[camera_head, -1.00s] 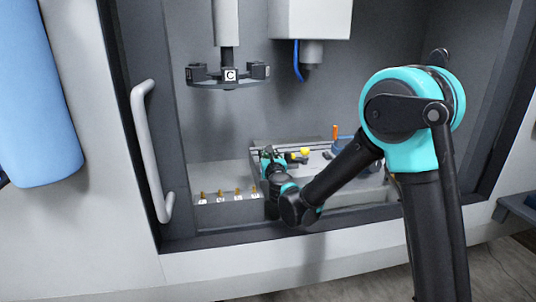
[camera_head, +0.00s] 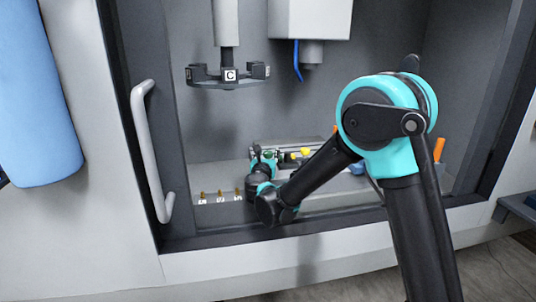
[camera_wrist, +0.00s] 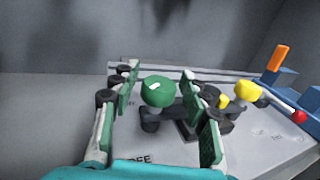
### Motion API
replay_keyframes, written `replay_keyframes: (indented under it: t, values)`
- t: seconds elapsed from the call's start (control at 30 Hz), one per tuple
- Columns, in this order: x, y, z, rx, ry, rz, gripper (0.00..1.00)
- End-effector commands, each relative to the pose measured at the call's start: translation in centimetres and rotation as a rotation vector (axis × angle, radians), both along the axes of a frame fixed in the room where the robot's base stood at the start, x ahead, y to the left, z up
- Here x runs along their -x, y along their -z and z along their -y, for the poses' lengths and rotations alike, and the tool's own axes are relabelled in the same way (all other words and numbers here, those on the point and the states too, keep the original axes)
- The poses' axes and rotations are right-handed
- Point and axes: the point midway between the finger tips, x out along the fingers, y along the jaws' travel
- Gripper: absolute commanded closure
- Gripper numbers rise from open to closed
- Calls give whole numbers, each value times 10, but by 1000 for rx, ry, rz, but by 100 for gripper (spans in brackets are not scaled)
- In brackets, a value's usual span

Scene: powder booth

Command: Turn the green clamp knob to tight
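The green clamp knob (camera_wrist: 158,92) has a rounded top with a white mark. In the wrist view it stands between the two green-padded fingers of my gripper (camera_wrist: 161,80), with a visible gap on each side. The gripper is open and holds nothing. A dark clamp body (camera_wrist: 188,118) sits beside the knob on the grey fixture plate (camera_wrist: 258,150). In the head view my gripper (camera_head: 263,157) is low inside the booth at the plate's left end, and the knob cannot be told apart there.
A yellow knob (camera_wrist: 247,92) and a red ball-ended lever (camera_wrist: 299,117) stand right of the clamp. A blue block with an orange handle (camera_wrist: 278,58) is farther right. Small brass-topped pegs (camera_head: 220,196) line the booth's front left. A labelled carousel (camera_head: 229,77) hangs above.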

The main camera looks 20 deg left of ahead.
Motion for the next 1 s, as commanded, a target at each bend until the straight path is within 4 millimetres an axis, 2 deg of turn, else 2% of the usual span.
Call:
replay_keyframes:
  t: [0.27, 0.4, 0.57, 0.8, 1.0]
  values:
    - [0, 0, 0, 0, -1, 0, 47]
    - [0, -6, 0, 0, -1, 0, 47]
    - [0, -30, 0, 0, -1, 0, 47]
    - [0, -74, 0, 0, -1, 0, 47]
    - [0, -95, 0, 0, -1, 0, 47]
